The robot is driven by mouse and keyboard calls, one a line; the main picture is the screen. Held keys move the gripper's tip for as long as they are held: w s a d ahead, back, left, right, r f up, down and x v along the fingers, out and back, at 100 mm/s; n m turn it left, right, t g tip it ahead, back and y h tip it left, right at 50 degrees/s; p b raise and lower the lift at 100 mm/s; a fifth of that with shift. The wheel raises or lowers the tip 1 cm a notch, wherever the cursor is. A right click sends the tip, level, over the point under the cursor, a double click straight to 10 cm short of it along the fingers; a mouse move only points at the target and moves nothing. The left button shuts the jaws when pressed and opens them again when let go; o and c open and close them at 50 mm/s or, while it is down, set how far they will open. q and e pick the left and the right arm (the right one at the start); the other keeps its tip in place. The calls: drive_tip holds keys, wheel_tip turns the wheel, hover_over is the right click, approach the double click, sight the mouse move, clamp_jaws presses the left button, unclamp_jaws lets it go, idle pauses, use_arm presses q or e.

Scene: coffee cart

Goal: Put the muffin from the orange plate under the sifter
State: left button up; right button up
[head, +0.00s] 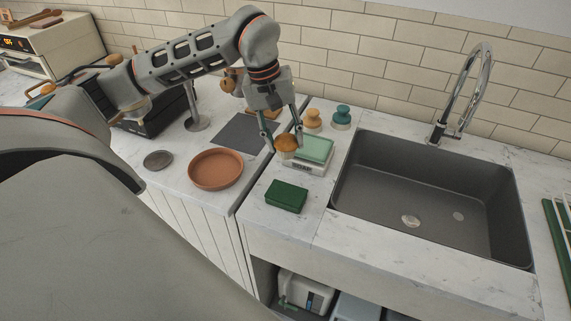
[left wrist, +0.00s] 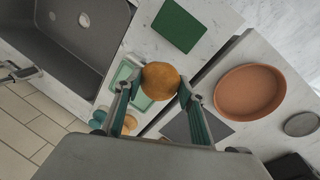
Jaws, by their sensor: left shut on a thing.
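My left gripper (head: 286,145) is shut on a golden-brown muffin (head: 287,142). In the left wrist view the muffin (left wrist: 161,81) sits between the two fingertips. In the head view it appears at the left edge of the green-topped scale, seemingly held above the counter. The terracotta-orange plate (head: 215,169) is empty, to the left of the gripper; it also shows in the left wrist view (left wrist: 250,92). A grey upright stand with a round base (head: 197,124) is behind the plate, its top hidden by my arm. I cannot tell whether it is the sifter. My right gripper is not in view.
A white scale with a green tray (head: 316,148) stands beside the muffin. A green box (head: 286,196) lies in front of it. Two knobbed tampers (head: 313,121) stand behind. A dark mat (head: 243,137) lies left of the gripper. A sink (head: 430,190) opens at right.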

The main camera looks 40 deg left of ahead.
use_arm(q)
drive_tip(key=x, duration=0.3)
drive_tip(key=a+x, duration=0.1)
drive_tip(key=x, duration=0.1)
drive_tip(key=s+x, duration=0.1)
drive_tip(key=x, duration=0.2)
drive_tip(key=shift+a+f, duration=0.25)
drive_tip(key=shift+f, duration=0.3)
drive_tip(key=shift+f, duration=0.1)
drive_tip(key=o, duration=1.1)
